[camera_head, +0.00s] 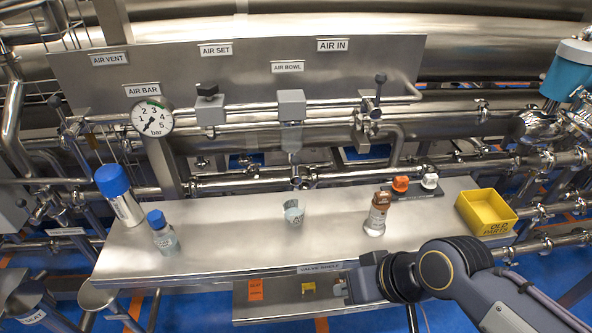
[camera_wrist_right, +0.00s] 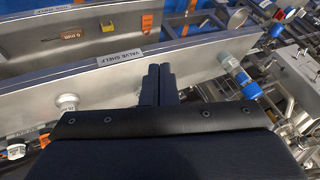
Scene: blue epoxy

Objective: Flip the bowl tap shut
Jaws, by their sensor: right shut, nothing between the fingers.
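The air bowl unit hangs on the upper pipe under the AIR BOWL label (camera_head: 287,67). It has a grey block (camera_head: 291,104) with a clear bowl (camera_head: 291,137) below it. A small metal fitting (camera_head: 298,177) sits under the bowl; it is too small to tell whether it is the bowl tap or how it is set. A small labelled cup (camera_head: 294,213) stands on the shelf below. My right gripper (camera_head: 342,289) is at the shelf's front edge, low and right of the bowl. In the right wrist view its fingers (camera_wrist_right: 158,84) are together and empty. My left gripper is out of view.
The steel shelf (camera_head: 230,235) holds two blue-capped bottles (camera_head: 119,195) (camera_head: 163,233) at left, a brown-topped bottle (camera_head: 377,214), orange and white caps (camera_head: 400,184) and a yellow bin (camera_head: 487,213). A pressure gauge (camera_head: 152,118) is at upper left. Shelf space around the cup is clear.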

